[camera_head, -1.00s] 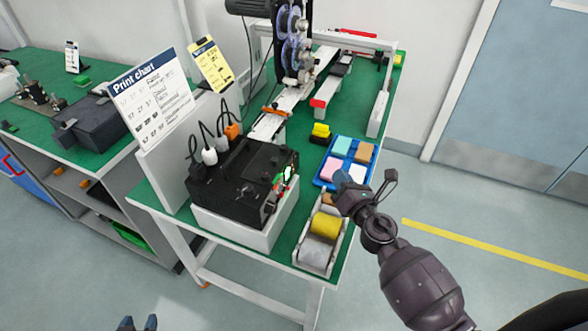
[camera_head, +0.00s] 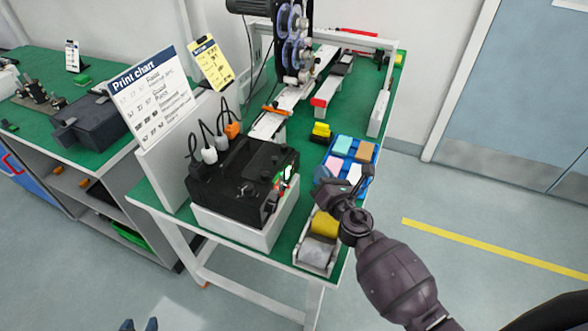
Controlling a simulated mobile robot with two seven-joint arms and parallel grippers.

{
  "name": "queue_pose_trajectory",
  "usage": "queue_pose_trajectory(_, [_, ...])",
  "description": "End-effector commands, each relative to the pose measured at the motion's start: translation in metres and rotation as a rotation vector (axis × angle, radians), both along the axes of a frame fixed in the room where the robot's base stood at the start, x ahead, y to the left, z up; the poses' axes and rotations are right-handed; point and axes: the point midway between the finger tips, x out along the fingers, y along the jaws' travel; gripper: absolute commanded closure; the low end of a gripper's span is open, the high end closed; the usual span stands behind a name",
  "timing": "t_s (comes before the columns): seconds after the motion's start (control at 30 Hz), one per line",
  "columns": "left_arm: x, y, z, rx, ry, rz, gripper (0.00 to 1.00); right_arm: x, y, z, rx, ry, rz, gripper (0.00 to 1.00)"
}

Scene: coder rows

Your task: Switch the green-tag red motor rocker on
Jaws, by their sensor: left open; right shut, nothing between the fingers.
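A black control box (camera_head: 240,178) stands on a white base at the near end of the green-topped table. On its right end face are small switches, with a green tag (camera_head: 280,181), a red part (camera_head: 279,190) and a small white lit patch (camera_head: 289,173). Which way the red rocker is tilted is too small to tell. My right gripper (camera_head: 322,180) is shut and empty, just right of that switch face and apart from it, above the table. My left gripper (camera_head: 139,325) is open and empty at the bottom edge, in front of the table, mostly out of the picture.
A blue tray (camera_head: 376,152) with coloured pads lies behind my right gripper. A white bin (camera_head: 317,264) with yellow and clear rolls is below it. Cables and plugs (camera_head: 209,155) rise behind the box. A print chart (camera_head: 152,98) stands left.

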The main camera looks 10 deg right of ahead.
Motion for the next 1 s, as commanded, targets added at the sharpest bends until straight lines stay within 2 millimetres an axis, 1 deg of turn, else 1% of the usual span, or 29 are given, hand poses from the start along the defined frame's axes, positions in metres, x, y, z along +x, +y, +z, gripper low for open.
queue_pose_trajectory(0.03, [0.001, 0.0, -0.001, 0.0, -0.001, 0.0, 0.57, 0.004, 0.006, -0.001, 0.002, -0.001, 0.001, 1.0])
queue_pose_trajectory(0.2, [0.001, 0.0, -0.005, 0.001, 0.0, -0.001, 0.57, 0.013, 0.02, -0.004, 0.002, -0.001, 0.002, 1.0])
queue_pose_trajectory(0.4, [0.0, 0.0, -0.007, 0.001, 0.001, 0.0, 0.57, 0.019, 0.028, -0.005, 0.001, 0.0, 0.001, 1.0])
queue_pose_trajectory(1.0, [-0.005, 0.001, -0.01, 0.0, 0.012, 0.002, 0.57, 0.02, 0.03, -0.005, 0.001, 0.0, 0.001, 1.0])
